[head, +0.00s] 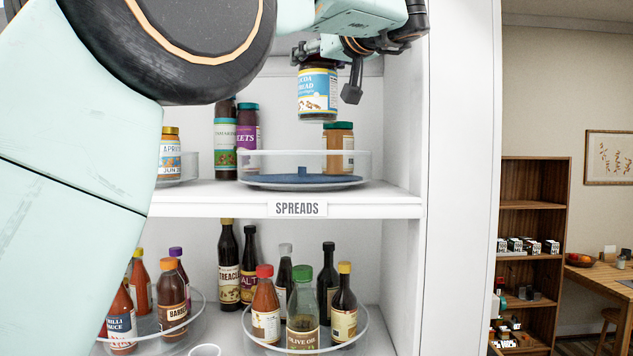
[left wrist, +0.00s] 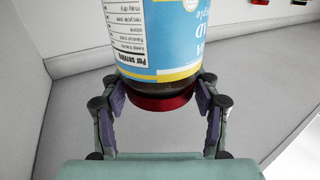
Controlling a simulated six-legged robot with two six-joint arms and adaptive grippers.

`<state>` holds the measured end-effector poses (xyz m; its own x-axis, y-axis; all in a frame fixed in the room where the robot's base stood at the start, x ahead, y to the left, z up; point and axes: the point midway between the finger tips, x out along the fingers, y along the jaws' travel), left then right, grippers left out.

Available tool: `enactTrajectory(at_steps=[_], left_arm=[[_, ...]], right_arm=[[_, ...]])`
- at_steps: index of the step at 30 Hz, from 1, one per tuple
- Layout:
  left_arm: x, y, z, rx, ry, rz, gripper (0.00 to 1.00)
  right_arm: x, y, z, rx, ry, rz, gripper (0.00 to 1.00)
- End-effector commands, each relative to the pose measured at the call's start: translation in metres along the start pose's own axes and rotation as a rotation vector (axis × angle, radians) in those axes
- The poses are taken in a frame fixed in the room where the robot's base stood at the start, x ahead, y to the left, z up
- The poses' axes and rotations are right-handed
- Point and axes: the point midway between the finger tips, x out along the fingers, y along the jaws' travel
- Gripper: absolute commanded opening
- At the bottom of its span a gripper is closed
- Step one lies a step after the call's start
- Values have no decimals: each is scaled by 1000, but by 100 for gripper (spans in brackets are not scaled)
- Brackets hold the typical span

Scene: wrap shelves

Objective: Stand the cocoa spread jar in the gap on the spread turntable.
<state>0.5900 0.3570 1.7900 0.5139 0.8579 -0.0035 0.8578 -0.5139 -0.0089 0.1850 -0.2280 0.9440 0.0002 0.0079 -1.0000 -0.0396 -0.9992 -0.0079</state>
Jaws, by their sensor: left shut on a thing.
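The cocoa spread jar (head: 317,94) has a blue and yellow label and hangs upright above the spread turntable (head: 300,183). My left gripper (head: 333,52) is shut on it near its top. In the left wrist view the jar (left wrist: 165,45) appears upside down, its red lid between the fingers of my left gripper (left wrist: 160,98). The turntable has a clear rim and a blue base. My right gripper is not in view.
An apricot jar (head: 170,155) stands on another turntable at the left. The shelf edge carries a SPREADS label (head: 297,209). The cabinet's right wall (head: 402,110) is close to the jar. Sauce bottles (head: 303,310) fill the turntables below.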

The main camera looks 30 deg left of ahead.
Motion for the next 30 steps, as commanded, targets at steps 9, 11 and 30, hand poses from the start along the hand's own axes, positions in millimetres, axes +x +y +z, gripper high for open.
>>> enactTrajectory(at_steps=[9, 11, 30], left_arm=[[0, -2, 24, 3, 3, -15, 0], [0, -1, 36, 3, 2, -14, 0], [0, -2, 100, -2, 4, -10, 0]], right_arm=[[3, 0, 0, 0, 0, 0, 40], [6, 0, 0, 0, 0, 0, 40], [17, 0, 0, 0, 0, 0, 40]])
